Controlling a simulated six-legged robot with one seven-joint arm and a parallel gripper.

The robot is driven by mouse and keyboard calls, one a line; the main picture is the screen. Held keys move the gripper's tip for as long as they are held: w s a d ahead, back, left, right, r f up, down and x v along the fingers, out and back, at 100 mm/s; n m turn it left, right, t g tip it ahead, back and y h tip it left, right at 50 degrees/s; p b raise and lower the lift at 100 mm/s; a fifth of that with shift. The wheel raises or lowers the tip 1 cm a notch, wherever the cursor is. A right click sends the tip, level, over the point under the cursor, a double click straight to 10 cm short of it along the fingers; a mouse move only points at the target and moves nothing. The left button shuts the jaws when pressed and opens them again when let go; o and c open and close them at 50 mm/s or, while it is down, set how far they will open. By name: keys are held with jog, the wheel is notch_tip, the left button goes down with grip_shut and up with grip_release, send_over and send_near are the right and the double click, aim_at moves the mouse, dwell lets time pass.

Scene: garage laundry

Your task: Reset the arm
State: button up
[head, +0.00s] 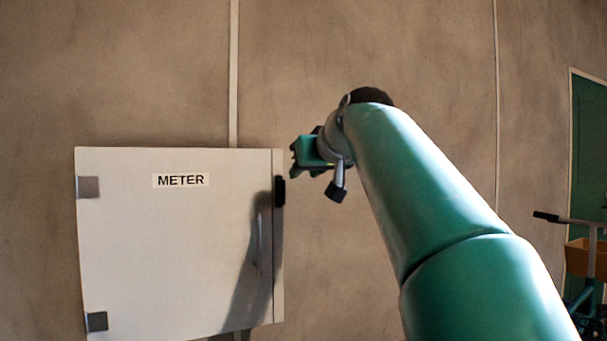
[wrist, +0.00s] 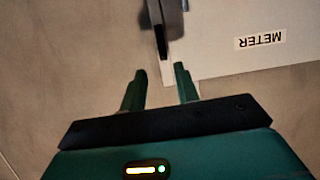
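My arm (head: 430,200) reaches up and forward from the lower right in the head view. My gripper (head: 296,158) is at its end, pointing left, just right of the upper right corner of the meter cabinet in the picture. In the wrist view, my gripper (wrist: 160,70) shows two green fingers spread apart with nothing between them. The fingers point toward the cabinet's edge; I cannot tell the exact gap to it.
A pale cabinet (head: 160,250) labelled METER is on the brown wall, with a black latch piece (head: 279,191) and a thin upright handle (head: 258,245). An arm-shaped shadow falls on its door. A cart (head: 585,255) with an orange box stands at the right by a green door (head: 590,150).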

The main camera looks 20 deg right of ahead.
dwell(0.3)
jog(key=s+a+f+g, duration=0.2)
jog(key=s+a+f, duration=0.2)
jog(key=s+f, duration=0.4)
jog(key=s+a+f+g, duration=0.3)
jog(key=s+f, duration=0.6)
jog(key=f, duration=1.2)
jog(key=s+a+f+g, duration=0.2)
jog(key=s+a+f, duration=0.4)
jog(key=f, duration=0.9)
jog(key=s, duration=0.2)
jog(key=shift+s+a+f+g, duration=0.2)
jog(key=shift+s+a+g, duration=0.05)
jog(key=shift+s+g, duration=0.15)
jog(key=shift+c, duration=0.2)
